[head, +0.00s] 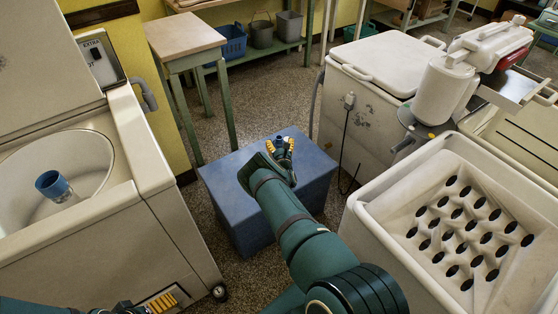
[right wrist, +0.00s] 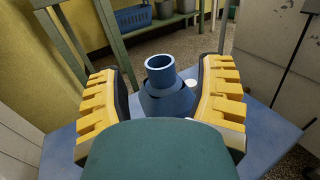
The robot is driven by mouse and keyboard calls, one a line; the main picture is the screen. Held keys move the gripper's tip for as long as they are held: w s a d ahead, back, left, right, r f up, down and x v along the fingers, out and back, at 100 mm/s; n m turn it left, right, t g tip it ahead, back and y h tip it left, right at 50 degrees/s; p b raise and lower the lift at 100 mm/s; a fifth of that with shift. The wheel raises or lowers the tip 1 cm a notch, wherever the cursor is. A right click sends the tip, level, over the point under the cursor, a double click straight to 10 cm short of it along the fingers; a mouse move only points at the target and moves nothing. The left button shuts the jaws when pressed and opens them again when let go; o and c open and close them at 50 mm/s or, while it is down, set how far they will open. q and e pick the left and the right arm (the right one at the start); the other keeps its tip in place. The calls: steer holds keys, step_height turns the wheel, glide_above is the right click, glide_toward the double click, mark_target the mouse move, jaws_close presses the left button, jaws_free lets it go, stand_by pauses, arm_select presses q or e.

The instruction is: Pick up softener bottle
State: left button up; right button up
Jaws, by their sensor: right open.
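A blue bottle-like object (right wrist: 162,82) with a round, open-topped neck, which I take to be the softener bottle, stands upright on a blue box (head: 245,200). In the right wrist view it is between the yellow fingers of my right gripper (right wrist: 162,100), with gaps visible on both sides. My right gripper is open, and in the head view (head: 281,147) it is low over the box top. There the bottle is mostly hidden by the fingers. My left gripper (head: 142,305) is at the bottom left edge, partly cut off; its opening is unclear.
A small white round thing (right wrist: 191,84) is close to the bottle. A washer with an open tub (head: 105,170) stands at left, a small table (head: 182,36) behind. A white washer (head: 385,62) and a tray with dark holes (head: 385,205) flank the right. Speckled floor surrounds the box.

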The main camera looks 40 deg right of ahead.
mark_target(279, 140)
steer(key=shift+w+d+f+b, duration=0.15)
steer(key=shift+w+d+b, duration=0.15)
steer(key=shift+w, duration=0.2)
steer(key=shift+w+d+f+b, duration=0.15)
steer(key=shift+w+d, duration=0.2)
steer(key=shift+w, duration=0.1)
steer(key=shift+w+d+r, duration=0.1)
steer(key=shift+w+d, duration=0.2)
steer(key=shift+w, duration=0.1)
steer(key=shift+c, duration=0.2)
jaws_close()
steer(key=shift+r, duration=0.15)
